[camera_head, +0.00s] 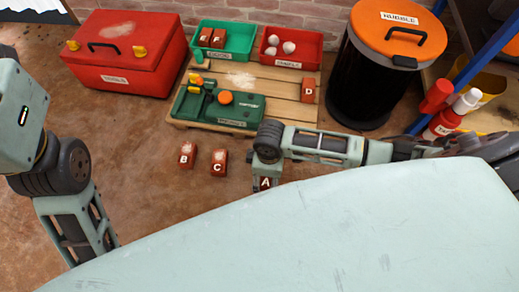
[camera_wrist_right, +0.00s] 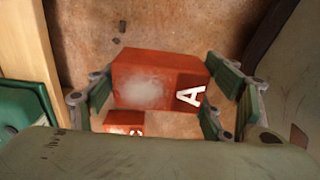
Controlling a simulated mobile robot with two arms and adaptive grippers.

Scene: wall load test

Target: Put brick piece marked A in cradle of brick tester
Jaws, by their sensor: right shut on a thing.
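The brick piece marked A (camera_head: 265,183) is dark red with a white letter. In the right wrist view brick A (camera_wrist_right: 150,75) sits between the green finger pads of my right gripper (camera_wrist_right: 163,95), with a pale dusty patch on its face. My right gripper (camera_head: 266,174) is shut on it, pointing down in front of the pallet; my pale body panel hides part of the view below. The green brick tester (camera_head: 245,115), with an orange knob, lies on the pallet behind the gripper. My left arm shows at the left, but its gripper is hidden.
Bricks B (camera_head: 186,155) and C (camera_head: 218,163) stand on the floor left of my right gripper. Brick D (camera_head: 308,90) is on the wooden pallet (camera_head: 285,95). A green bin (camera_head: 237,55), a red bin (camera_head: 310,62), a red toolbox (camera_head: 120,75) and a black bin (camera_head: 370,85) stand around.

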